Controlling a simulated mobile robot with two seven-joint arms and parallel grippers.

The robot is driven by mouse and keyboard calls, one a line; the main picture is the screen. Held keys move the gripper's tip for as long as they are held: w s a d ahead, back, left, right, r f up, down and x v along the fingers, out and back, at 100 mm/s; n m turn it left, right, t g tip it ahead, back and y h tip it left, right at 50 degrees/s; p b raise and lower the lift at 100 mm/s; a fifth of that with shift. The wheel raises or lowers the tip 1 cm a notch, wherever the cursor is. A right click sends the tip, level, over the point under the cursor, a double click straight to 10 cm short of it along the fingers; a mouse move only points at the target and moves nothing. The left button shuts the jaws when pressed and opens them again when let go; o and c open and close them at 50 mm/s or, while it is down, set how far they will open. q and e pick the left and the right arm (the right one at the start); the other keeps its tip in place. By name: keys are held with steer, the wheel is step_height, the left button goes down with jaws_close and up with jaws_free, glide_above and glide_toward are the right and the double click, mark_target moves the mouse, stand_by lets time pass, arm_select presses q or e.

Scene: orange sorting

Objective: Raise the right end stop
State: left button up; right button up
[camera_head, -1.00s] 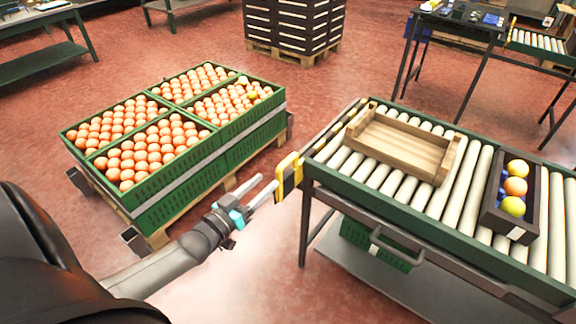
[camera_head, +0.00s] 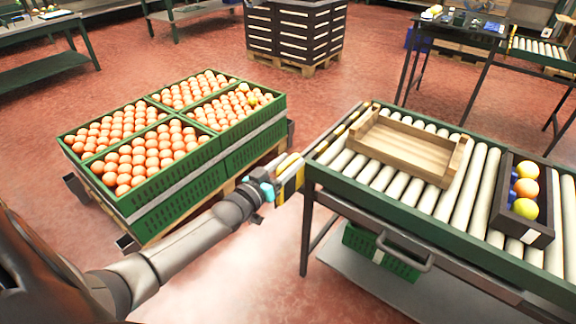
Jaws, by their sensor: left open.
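A yellow-and-black striped end stop (camera_head: 338,131) runs along the left end of the roller conveyor (camera_head: 440,244). Its yellow near end (camera_head: 289,162) sticks out past the conveyor's front left corner. My left gripper (camera_head: 287,179) is open, with its fingers at this near end; I cannot tell whether they touch it. The fingertips are partly lost against the stripes. My right gripper is not in view. No other end stop shows in the picture.
An empty wooden crate (camera_head: 455,163) sits on the rollers. A dark box (camera_head: 528,237) with orange, yellow and blue balls stands right of it. Green crates of oranges (camera_head: 165,178) sit on a pallet at left. A handle (camera_head: 404,264) juts from the conveyor's front.

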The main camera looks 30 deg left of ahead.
arm_select(q)
steer(key=shift+w, duration=0.1)
steer(key=shift+c, duration=0.2)
jaws_close()
stand_by(1.3)
